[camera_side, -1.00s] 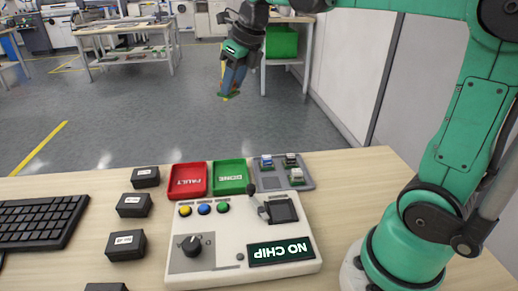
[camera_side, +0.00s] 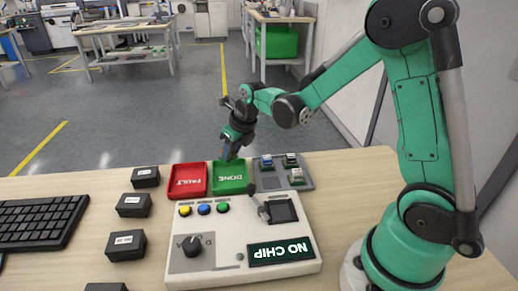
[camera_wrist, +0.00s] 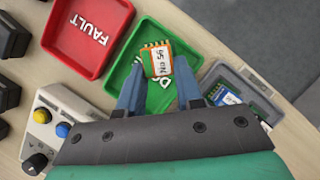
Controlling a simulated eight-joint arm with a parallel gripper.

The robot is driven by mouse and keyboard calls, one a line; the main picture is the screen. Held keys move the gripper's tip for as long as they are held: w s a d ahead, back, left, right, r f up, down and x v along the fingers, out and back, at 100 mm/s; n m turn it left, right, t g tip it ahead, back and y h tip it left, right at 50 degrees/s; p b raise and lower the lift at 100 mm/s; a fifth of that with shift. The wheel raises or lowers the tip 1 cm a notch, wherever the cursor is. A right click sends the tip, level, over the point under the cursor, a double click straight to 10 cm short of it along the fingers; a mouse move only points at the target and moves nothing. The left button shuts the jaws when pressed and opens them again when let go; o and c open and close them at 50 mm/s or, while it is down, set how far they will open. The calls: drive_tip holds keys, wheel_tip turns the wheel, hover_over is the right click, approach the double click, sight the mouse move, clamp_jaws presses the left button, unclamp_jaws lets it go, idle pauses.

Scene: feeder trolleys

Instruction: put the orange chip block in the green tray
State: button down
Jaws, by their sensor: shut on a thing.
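The orange chip block (camera_wrist: 158,61), with a white label and gold contacts, shows at the fingertips of my gripper (camera_wrist: 159,75) in the wrist view. My gripper is shut on it. The green tray (camera_wrist: 121,68) lies directly beneath, and its white lettering is partly covered by the block. In the side view my gripper (camera_side: 229,154) points down at the back part of the green tray (camera_side: 230,187), marked DONE. The block is hard to make out there, and I cannot tell whether it touches the tray floor.
The red FAULT tray (camera_side: 188,180) adjoins the green tray on the left. A grey holder (camera_side: 303,174) with several chip blocks stands on the right. The white tester (camera_side: 225,235), with a lever and a NO CHIP display, stands in front. Several black boxes (camera_side: 132,206) sit left.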

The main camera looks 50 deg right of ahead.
sight(230, 172)
drive_tip(key=shift+f, duration=1.95)
drive_tip(key=shift+f, duration=0.2)
drive_tip(key=c, duration=0.9)
unclamp_jaws()
drive_tip(key=shift+o, duration=0.2)
drive_tip(key=shift+r, duration=0.1)
